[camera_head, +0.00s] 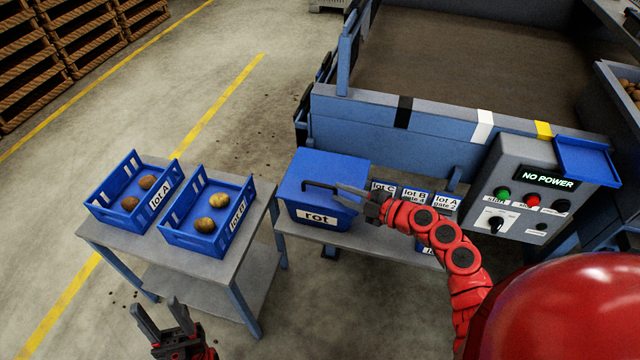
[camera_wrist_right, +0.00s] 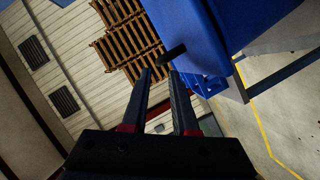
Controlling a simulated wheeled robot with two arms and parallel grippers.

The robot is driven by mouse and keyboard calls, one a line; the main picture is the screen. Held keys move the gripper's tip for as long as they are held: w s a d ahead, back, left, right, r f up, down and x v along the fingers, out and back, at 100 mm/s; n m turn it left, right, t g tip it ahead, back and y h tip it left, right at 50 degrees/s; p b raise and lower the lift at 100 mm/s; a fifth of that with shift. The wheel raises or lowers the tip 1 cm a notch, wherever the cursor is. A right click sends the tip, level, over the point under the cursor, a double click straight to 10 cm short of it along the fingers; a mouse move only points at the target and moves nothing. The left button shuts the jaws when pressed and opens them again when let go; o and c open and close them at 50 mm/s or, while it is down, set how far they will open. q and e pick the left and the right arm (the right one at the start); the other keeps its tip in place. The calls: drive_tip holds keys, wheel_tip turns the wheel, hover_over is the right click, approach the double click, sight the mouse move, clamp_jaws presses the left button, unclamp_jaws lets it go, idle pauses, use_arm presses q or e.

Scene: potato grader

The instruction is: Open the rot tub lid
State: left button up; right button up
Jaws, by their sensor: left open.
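The blue rot tub (camera_head: 318,215) stands on a low grey table, with a "rot" label on its front. Its blue lid (camera_head: 335,170) lies flat and closed on top, with a black bar handle (camera_head: 318,186) near the front edge. The handle's end also shows in the right wrist view (camera_wrist_right: 172,53). My right gripper (camera_head: 345,195) is at the right end of the handle, fingers apart, with the handle at or just past the fingertips; contact is unclear. My left gripper (camera_head: 158,312) is open and empty, low at the left, away from the tub.
Blue crates lot A (camera_head: 128,205) and lot B (camera_head: 188,238) hold potatoes on a table left of the tub. Small labelled lot bins (camera_head: 415,197) stand right of it. A control panel (camera_head: 520,195) reads "NO POWER". The grader's blue frame (camera_head: 440,140) rises behind.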

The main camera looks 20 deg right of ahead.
sight(326, 187)
drive_tip(key=x, duration=0.7)
drive_tip(key=shift+w+a, duration=0.15)
drive_tip(key=shift+w, duration=0.05)
clamp_jaws()
idle(1.1)
